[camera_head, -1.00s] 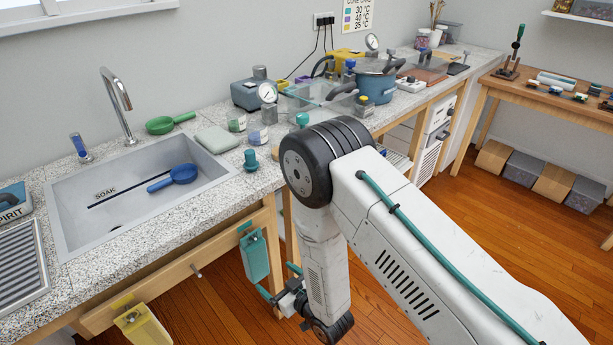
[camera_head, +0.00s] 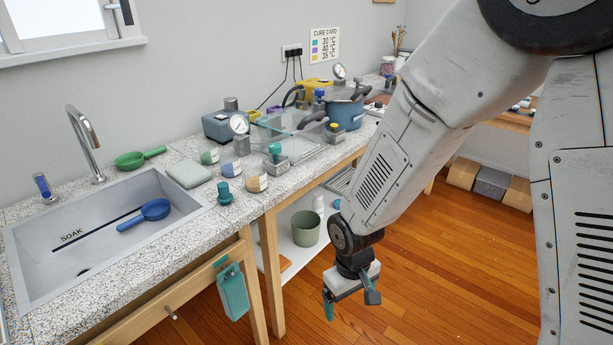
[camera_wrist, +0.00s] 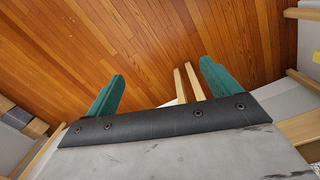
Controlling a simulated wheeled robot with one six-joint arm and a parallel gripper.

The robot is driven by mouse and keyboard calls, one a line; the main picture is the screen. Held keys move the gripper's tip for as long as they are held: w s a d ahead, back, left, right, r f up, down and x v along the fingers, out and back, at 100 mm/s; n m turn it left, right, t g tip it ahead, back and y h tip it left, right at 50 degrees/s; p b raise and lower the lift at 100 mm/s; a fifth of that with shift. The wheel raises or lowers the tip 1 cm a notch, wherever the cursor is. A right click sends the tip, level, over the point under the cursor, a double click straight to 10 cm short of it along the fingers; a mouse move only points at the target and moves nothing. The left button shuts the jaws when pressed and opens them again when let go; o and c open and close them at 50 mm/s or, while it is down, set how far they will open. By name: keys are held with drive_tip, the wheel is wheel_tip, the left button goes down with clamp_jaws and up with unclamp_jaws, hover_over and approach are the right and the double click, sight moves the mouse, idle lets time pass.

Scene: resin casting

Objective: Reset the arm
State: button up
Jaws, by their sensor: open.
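My gripper (camera_head: 350,300) hangs below my raised arm at the right of the head view, over the wooden floor and in front of the counter. In the wrist view its two teal fingers (camera_wrist: 160,88) stand wide apart with nothing between them. The gripper is open and empty. It touches nothing that I can see.
The counter (camera_head: 190,235) with a sink (camera_head: 50,255) runs along the left. A blue scoop (camera_head: 155,209) lies in the sink. A teal container (camera_head: 232,292) hangs on the counter front. A green bucket (camera_head: 306,228) stands on the low shelf. The floor (camera_head: 440,260) is clear.

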drive_tip(key=s+d+r+m, duration=0.2)
drive_tip(key=s+d+r, duration=0.3)
drive_tip(key=r, duration=0.4)
drive_tip(key=s+d+r+m+t, duration=0.1)
drive_tip(key=s+d+r+m, duration=0.1)
drive_tip(key=s+d+r, duration=0.3)
drive_tip(key=s+d+r+m, duration=0.2)
drive_tip(key=s+d+r, duration=0.4)
drive_tip(key=r, duration=0.8)
drive_tip(key=shift+d+t, duration=0.4)
drive_tip(key=shift+d, duration=0.15)
